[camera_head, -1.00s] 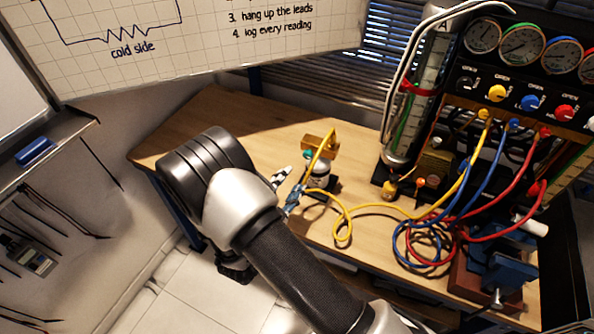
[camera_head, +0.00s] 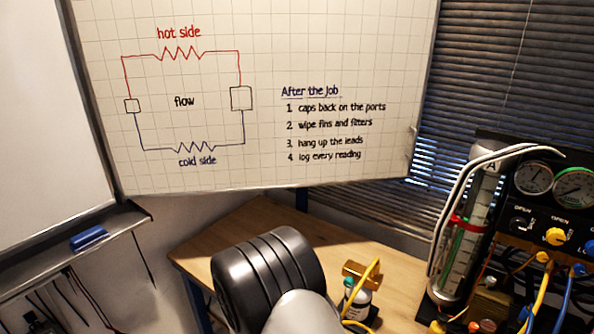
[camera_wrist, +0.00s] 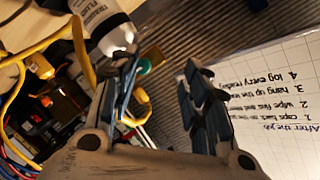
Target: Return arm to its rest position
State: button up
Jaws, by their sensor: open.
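My gripper (camera_wrist: 165,85) shows in the wrist view with its two fingers apart and nothing between them. A white bottle with a dark label (camera_wrist: 100,22) lies just beyond the left finger in that view; I cannot tell whether they touch. In the head view my arm (camera_head: 268,275) rises at the bottom centre, in front of the bench, and its gripper end is hidden. The bottle (camera_head: 357,298) shows there just right of my arm, beside a brass block (camera_head: 361,272) with a yellow hose.
The wooden bench (camera_head: 245,232) has bare room at its back left. A gauge panel (camera_head: 515,210) and a clear cylinder (camera_head: 470,235) stand at the right. Yellow hose (camera_wrist: 40,48) runs near my gripper.

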jog(key=w+a+r+n+g+y, duration=0.2)
jog(key=a+r+n+y, duration=0.15)
jog(key=r+y, duration=0.55)
jog(key=s+r+n+g+y, duration=0.1)
jog(key=s+r+n+g, duration=0.1)
jog(key=s+r+n, duration=0.45)
jog(key=s+d+r+n+g, duration=0.1)
jog(key=s+d, duration=0.3)
jog(key=s, duration=0.4)
jog(key=s+d+r+n+g+h, duration=0.1)
jog(key=s+d+r+n+g, duration=0.1)
jog(key=s, duration=0.7)
jog(key=s+d+r+n+g+h, duration=0.1)
jog(key=s+d+r+n, duration=0.1)
jog(key=s+d, duration=0.4)
jog(key=s+n, duration=0.1)
jog(key=s, duration=0.1)
jog(key=shift+s+r+g, duration=0.2)
jog(key=shift+s+g, duration=0.1)
jog(key=shift+s, duration=0.05)
